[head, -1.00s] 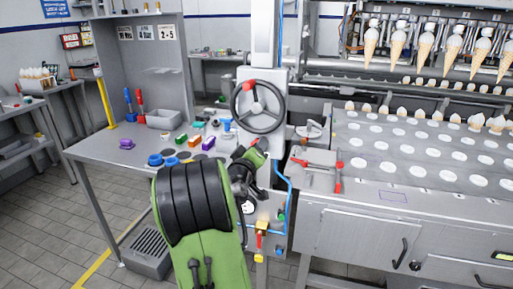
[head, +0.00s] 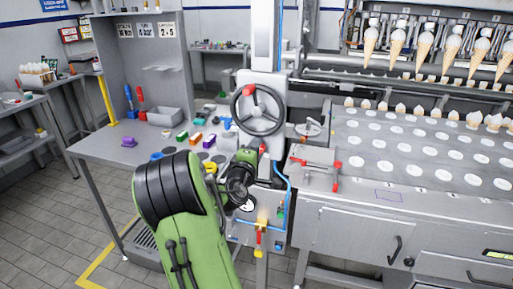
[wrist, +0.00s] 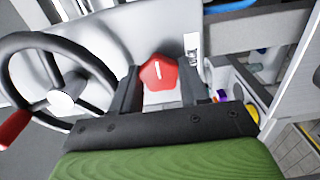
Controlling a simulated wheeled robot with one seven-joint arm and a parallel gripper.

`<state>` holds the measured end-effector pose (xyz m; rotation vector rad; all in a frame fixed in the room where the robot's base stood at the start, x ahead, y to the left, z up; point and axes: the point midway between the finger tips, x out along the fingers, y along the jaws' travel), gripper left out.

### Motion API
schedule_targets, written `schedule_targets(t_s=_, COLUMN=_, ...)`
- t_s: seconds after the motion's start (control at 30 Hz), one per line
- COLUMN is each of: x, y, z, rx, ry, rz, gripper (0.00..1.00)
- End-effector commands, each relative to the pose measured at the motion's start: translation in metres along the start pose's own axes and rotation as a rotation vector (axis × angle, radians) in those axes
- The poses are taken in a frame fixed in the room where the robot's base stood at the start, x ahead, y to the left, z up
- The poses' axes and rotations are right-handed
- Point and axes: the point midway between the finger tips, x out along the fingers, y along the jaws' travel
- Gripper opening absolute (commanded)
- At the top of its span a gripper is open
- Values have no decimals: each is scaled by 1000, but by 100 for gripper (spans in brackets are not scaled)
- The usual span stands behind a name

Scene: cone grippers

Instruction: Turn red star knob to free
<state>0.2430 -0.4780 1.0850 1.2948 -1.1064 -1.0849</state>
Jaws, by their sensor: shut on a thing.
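The red star knob (wrist: 158,72) shows in the wrist view with a white line on its face, standing nearly upright and tilted slightly. My gripper (wrist: 160,88) has one dark finger on each side of the knob and is shut on it. In the head view, my gripper (head: 260,155) is at the front of the machine column, just below the black handwheel. There the knob is mostly hidden by my gripper, and its angle cannot be read.
The black handwheel (head: 257,110) with a red grip is close above my gripper; it also fills the left of the wrist view (wrist: 60,98). A yellow-handled valve (head: 260,226) and blue hose are below. The grey workbench (head: 100,150) is left, the cone conveyor (head: 400,150) right.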

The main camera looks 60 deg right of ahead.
Motion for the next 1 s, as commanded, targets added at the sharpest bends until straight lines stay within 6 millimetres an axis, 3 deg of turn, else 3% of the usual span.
schedule_targets(t_s=0.57, x=0, y=-1, z=-1, rx=-37, ry=1, rz=-2, gripper=14)
schedule_targets(t_s=0.6, x=0, y=-1, z=-1, rx=-37, ry=1, rz=-2, gripper=46)
schedule_targets(t_s=0.73, x=0, y=-1, z=0, rx=-36, ry=1, rz=-2, gripper=66)
schedule_targets(t_s=1.0, x=0, y=0, z=0, rx=-35, ry=1, rz=-1, gripper=69)
